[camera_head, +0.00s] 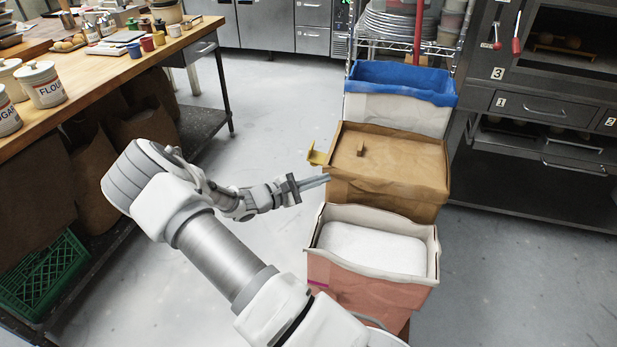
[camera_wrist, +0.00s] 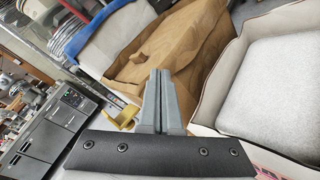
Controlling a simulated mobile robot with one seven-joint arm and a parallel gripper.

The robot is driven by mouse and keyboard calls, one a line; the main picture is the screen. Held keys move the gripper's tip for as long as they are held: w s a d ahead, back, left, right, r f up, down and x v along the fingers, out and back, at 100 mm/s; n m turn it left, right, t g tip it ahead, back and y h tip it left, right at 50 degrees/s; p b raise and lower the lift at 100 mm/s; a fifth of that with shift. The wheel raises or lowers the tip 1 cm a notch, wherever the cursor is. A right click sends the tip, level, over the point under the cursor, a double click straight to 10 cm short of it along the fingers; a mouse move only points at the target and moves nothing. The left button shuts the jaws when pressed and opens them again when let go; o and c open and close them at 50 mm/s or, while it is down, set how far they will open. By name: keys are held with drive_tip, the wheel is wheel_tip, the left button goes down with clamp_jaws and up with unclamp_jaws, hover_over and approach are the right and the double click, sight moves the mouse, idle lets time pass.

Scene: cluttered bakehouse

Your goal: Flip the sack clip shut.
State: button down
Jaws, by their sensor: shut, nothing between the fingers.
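A yellow sack clip (camera_head: 316,156) sits at the left end of the brown paper sack (camera_head: 395,160), in the middle of the row of sacks. One part of the clip sticks up at the sack's left corner; I cannot make out its hinge. In the wrist view the yellow clip (camera_wrist: 127,116) shows left of my fingers, partly hidden. My gripper (camera_head: 328,178) is shut and empty, its fingers pointing right at the sack's near left side. In the wrist view my gripper (camera_wrist: 160,73) has its fingers together in front of the brown sack (camera_wrist: 170,50); I cannot tell whether they touch it.
An open sack of white contents (camera_head: 308,262) stands nearer, and a blue-rimmed white sack (camera_head: 398,115) stands behind. A small brown tab (camera_head: 360,148) rises from the brown sack's top. A wooden worktable (camera_head: 100,62) is at left, ovens (camera_head: 545,110) at right. The floor between is clear.

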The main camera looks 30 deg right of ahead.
drive_tip(key=w+a+f+n+t+b, duration=0.1)
drive_tip(key=w+f+n+t+b, duration=0.1)
drive_tip(key=w+f+n+t, duration=0.2)
drive_tip(key=w+a+f+n+t+b, duration=0.1)
drive_tip(key=w+f+n+t+b, duration=0.1)
drive_tip(key=w+f+n+t, duration=0.3)
wheel_tip(320, 180, down, 8)
drive_tip(key=n+t, duration=0.4)
drive_tip(key=n, duration=0.1)
drive_tip(key=shift+a+n+y+b, duration=0.15)
drive_tip(key=shift+n+y+b, duration=0.15)
drive_tip(key=shift+b, duration=0.05)
drive_tip(key=shift+w, duration=0.1)
drive_tip(key=b, duration=0.4)
approach(319, 156)
drive_tip(key=shift+w+d+f, duration=0.1)
drive_tip(key=shift+w+d, duration=0.25)
drive_tip(key=shift+w, duration=0.35)
drive_tip(key=shift+w+d, duration=0.35)
drive_tip(key=shift+w, duration=0.3)
drive_tip(key=shift+w+d+f, duration=0.1)
drive_tip(key=shift+w+d, duration=0.3)
drive_tip(key=shift+w, duration=0.3)
